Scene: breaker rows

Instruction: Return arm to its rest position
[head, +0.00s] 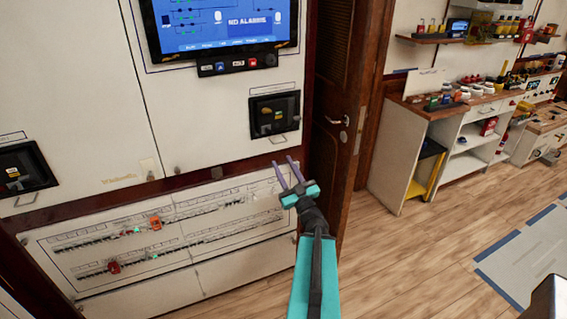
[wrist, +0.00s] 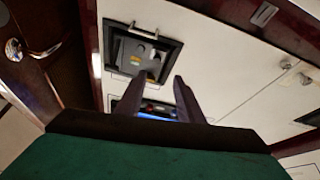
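My arm, teal and black, reaches up from the lower edge of the head view. My gripper (head: 286,165) is open, with two thin purple-grey fingers apart and nothing between them. It is in front of the white cabinet, just below a black recessed breaker unit (head: 274,115) and near the right end of the breaker-row panel (head: 165,228). In the wrist view the two dark fingers (wrist: 158,85) stand apart, with the black unit (wrist: 143,55) beyond them. I cannot tell how far the fingertips are from the cabinet.
A wooden door (head: 336,110) with a metal handle stands right of the cabinet. A screen (head: 220,22) reading "NO ALARMS" is above. A workbench (head: 445,105) with tools stands at the right. The wooden floor (head: 410,245) between is clear. A second black unit (head: 22,172) is at left.

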